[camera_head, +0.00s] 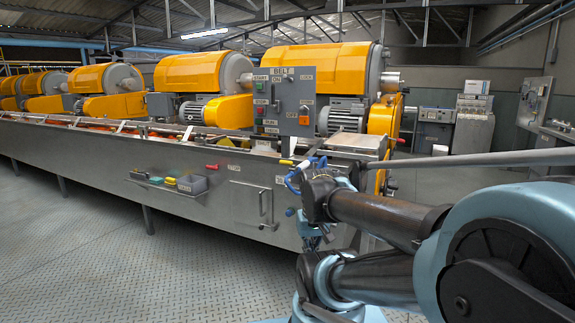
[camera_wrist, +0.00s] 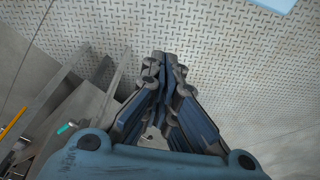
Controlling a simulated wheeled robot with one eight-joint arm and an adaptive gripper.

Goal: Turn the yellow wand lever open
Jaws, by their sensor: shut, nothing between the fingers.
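A slim yellow handle (camera_head: 286,162), which looks like the yellow wand lever, sticks out to the left near the right end of the conveyor's upper edge. Its right end is partly lost behind blue and dark parts by my wrist. A yellow bar also shows at the left edge of the wrist view (camera_wrist: 14,123); I cannot tell if it is the same lever. My gripper (camera_wrist: 166,68) is shut and empty in the wrist view, its fingertips together over the patterned floor. It is apart from the yellow bar.
The long steel conveyor (camera_head: 100,170) carries orange extractor drums. A grey control box (camera_head: 284,100) stands above it. A red handle (camera_head: 212,167) and a small shelf (camera_head: 190,190) with coloured items are on its front. The plate floor (camera_head: 70,260) in front is clear.

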